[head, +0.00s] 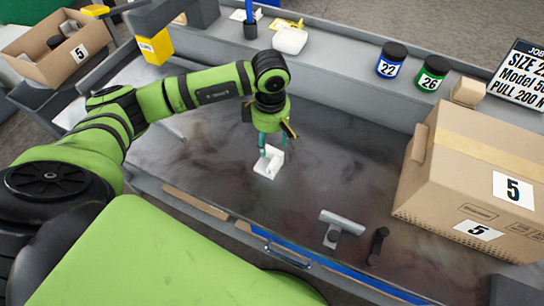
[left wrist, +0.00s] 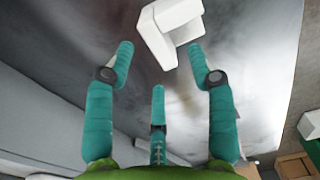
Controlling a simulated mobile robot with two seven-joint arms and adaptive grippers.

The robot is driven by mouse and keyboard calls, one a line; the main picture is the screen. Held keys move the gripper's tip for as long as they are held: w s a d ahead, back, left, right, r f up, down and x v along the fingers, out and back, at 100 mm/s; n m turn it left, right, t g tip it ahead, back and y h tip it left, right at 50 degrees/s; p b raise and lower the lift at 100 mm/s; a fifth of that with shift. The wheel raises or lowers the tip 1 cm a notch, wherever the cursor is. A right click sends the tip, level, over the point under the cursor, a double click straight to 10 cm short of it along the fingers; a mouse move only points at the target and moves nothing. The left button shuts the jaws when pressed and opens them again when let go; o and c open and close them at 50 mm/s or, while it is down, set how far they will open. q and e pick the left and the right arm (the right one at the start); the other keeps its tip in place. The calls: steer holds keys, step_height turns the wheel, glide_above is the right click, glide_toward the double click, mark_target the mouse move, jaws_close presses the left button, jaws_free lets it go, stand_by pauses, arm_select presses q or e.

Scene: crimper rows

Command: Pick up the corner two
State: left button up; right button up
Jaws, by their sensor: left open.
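A white L-shaped corner piece (head: 267,177) lies on the dark, mottled worktop near its middle. It also shows at the top of the left wrist view (left wrist: 181,17); no number is readable on it. My left gripper (head: 270,150) is above the piece, pointing down, its teal fingertips partly overlapping it in the head view. In the left wrist view the gripper (left wrist: 160,68) has its fingers spread, with nothing between them, and the piece is just beyond the fingertips. My right gripper does not show.
A large cardboard box (head: 467,172) marked 5 stands at the right. A grey T-shaped object (head: 341,221) and a black one (head: 377,243) are near the front. Jars marked 22 (head: 390,64) and 26 (head: 431,77) stand on the back ledge. Worktop around the piece is clear.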

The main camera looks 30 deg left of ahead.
mark_target(274, 151)
arm_select(q)
steer(key=f, duration=0.3)
steer(key=d+f, duration=0.1)
steer(key=f, duration=0.1)
steer(key=shift+f, duration=0.1)
steer(key=c, duration=0.8)
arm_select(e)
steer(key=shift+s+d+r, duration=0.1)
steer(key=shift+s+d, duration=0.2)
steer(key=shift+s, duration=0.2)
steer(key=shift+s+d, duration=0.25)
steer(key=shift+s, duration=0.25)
